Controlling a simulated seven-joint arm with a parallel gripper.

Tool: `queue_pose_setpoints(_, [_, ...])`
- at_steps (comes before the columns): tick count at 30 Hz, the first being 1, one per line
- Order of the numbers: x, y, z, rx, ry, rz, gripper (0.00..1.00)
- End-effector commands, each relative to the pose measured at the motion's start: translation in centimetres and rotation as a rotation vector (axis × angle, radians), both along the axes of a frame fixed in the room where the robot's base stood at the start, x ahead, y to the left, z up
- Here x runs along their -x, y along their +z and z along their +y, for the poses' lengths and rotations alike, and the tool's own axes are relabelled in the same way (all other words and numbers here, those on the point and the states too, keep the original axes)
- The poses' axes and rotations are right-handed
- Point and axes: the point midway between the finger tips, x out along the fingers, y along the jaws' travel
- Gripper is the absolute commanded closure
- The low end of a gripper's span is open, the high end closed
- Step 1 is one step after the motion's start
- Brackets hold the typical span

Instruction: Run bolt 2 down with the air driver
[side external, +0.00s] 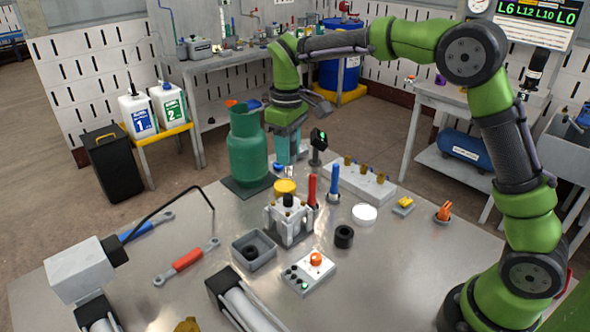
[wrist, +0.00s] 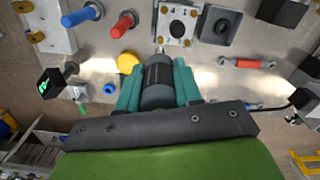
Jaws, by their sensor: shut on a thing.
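My gripper (side external: 286,152), with teal fingers, hangs above the bench behind the white fixture. In the wrist view the fingers are shut on a dark grey cylindrical tool (wrist: 158,82), which looks like the air driver. Its thin bright tip points towards the fixture. The white fixture (side external: 289,222) stands on the bench with corner posts and a black part in its centre; it also shows in the wrist view (wrist: 176,24). The tool is apart from the fixture in the side view.
A green gas cylinder (side external: 248,145) stands left of my gripper. A yellow round piece (side external: 285,187), a red handle (side external: 312,190) and a blue handle (side external: 334,180) stand close by. A grey open box (side external: 254,250) and a button box (side external: 304,273) sit in front.

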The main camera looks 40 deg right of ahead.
Motion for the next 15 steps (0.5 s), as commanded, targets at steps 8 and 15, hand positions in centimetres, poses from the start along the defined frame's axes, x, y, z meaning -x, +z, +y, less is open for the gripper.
queue_pose_setpoints(8, [0.1,-2.5,0.1,0.0,0.0,0.001,1.0])
queue_pose_setpoints(15, [0.0,-3.9,0.1,-0.001,0.0,0.0,1.0])
